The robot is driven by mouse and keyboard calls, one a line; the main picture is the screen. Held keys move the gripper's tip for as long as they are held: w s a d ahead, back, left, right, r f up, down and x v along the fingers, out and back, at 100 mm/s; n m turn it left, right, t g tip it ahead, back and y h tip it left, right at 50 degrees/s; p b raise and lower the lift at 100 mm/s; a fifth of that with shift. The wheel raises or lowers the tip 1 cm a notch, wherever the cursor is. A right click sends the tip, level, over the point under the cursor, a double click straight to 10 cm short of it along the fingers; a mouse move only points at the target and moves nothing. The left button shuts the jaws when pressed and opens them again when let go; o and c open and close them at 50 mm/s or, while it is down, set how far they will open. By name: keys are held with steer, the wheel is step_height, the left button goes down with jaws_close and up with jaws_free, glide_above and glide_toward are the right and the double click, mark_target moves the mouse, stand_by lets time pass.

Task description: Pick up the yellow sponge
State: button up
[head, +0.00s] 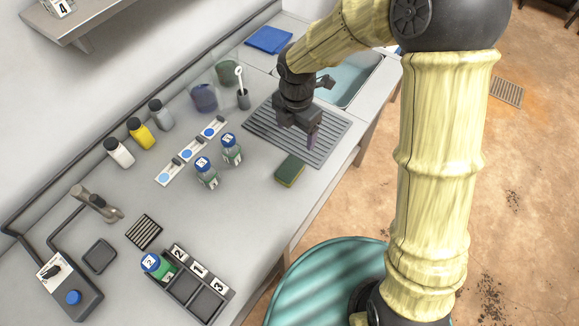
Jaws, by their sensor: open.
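The sponge (289,170) lies flat on the grey counter, near its front edge. It has a dark green top and a yellowish side. My gripper (297,134) points down over the grey ridged drainboard (335,130), just behind the sponge and slightly to its right. It is open and apart from the sponge. A purplish patch shows at one fingertip; I cannot tell what it is. The exact height of my fingers above the drainboard is hard to tell.
Two labelled blue-capped jars (207,173) stand left of the sponge. A beaker (204,97) and a cup with a white brush (243,97) stand behind. A sink (350,82) lies beyond the drainboard. A numbered rack (205,300) sits at the front left. Counter around the sponge is clear.

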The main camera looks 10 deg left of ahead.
steer(key=shift+s+a+n, duration=0.1)
steer(key=shift+a+n, duration=0.65)
steer(key=shift+n, duration=0.15)
steer(key=p, duration=0.2)
glide_above(291, 167)
step_height(291, 167, down, 12)
steer(key=shift+a+f, duration=0.15)
steer(key=shift+f+p, duration=0.95)
steer(key=shift+f, duration=1.65)
